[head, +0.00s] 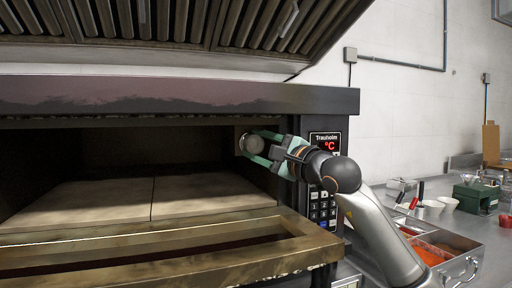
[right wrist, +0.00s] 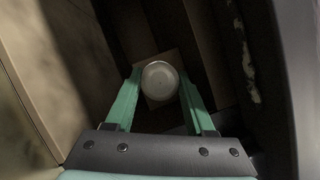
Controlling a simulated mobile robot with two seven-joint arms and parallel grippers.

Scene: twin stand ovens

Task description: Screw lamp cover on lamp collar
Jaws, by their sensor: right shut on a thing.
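The lamp cover (head: 251,144) is a round, pale, translucent disc at the right inner wall of the oven, near the mouth. It also shows in the right wrist view (right wrist: 159,80), between the fingertips. My right gripper (head: 258,146) reaches into the oven mouth from the right, its green fingers shut on the cover from two sides; the fingers also show in the wrist view (right wrist: 160,82). A tan square plate (right wrist: 172,57) is behind the cover. The lamp collar is hidden behind the cover, so I cannot tell whether they touch or are threaded. My left gripper is not in view.
The oven's dark right frame with a control panel (head: 325,185) is close beside my right arm. The open oven door (head: 180,255) lies below the mouth. The stone floor (head: 110,200) is empty. A counter with a tray of containers (head: 430,245) is at right.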

